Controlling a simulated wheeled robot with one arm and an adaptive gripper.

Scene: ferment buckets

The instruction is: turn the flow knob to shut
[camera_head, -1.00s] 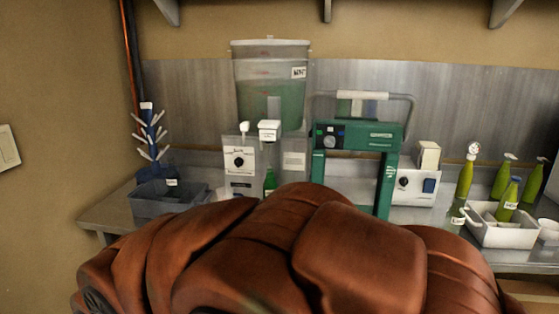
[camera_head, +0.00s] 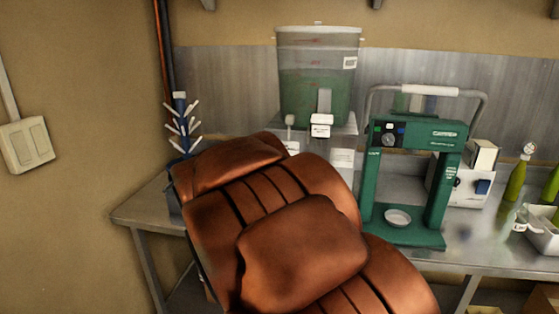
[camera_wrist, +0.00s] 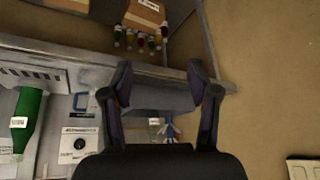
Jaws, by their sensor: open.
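The flow knob (camera_wrist: 79,145) is a round black dial on a white square plate, low and left of centre in the wrist view. It is hidden behind my arm in the head view. I cannot read its setting clearly. My gripper (camera_wrist: 160,82) is open and empty, with its two dark fingers spread. The knob lies to the left of the fingers in the wrist view, apart from them. The clear bucket (camera_head: 318,85) with green liquid stands above the dispenser panel (camera_head: 342,160) in the head view.
A green press frame (camera_head: 447,190) stands right of the dispenser. A green bottle (camera_wrist: 27,120) is left of the knob in the wrist view. A bottle-drying tree (camera_head: 181,128) stands at the bench's left end. The bench (camera_head: 140,208) has free room at its left front.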

